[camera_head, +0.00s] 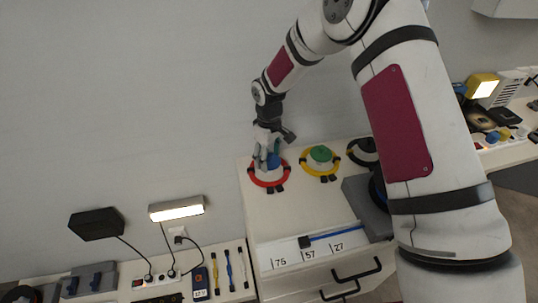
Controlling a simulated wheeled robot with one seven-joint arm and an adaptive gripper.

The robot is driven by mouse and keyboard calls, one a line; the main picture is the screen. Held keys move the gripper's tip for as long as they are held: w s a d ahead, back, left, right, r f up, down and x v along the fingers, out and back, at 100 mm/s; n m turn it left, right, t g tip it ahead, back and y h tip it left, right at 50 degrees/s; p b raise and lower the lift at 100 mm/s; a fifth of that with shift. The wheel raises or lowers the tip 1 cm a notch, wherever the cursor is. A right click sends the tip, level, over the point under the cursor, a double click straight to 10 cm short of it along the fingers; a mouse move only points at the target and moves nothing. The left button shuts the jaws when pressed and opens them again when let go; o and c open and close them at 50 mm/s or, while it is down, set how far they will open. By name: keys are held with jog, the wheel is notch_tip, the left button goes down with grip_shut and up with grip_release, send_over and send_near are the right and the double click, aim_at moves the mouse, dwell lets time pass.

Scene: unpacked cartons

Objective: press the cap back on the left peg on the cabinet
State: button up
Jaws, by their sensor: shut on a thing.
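The white cabinet (300,212) has a row of ringed pegs on top. The left peg is at the red ring (270,184), and its body is partly hidden by my gripper. My gripper (266,160) points down over this peg and is shut on a blue cap (273,161). The cap is at the top of the left peg; I cannot tell whether it is seated or just above it. A green cap (320,153) sits on the middle peg inside a yellow ring (321,174).
A black ring (358,159) lies farther right, partly behind my arm. A blue-and-black tool (330,237) lies at the cabinet's front edge by number labels.

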jog(key=shift+f, duration=0.5)
jog(key=o, duration=1)
jog(key=shift+c, duration=0.2)
jog(key=shift+o, duration=0.4)
jog(key=o, duration=0.3)
jog(key=shift+r, duration=0.1)
jog(key=shift+r+p, duration=0.6)
jog(key=shift+r, duration=2.85)
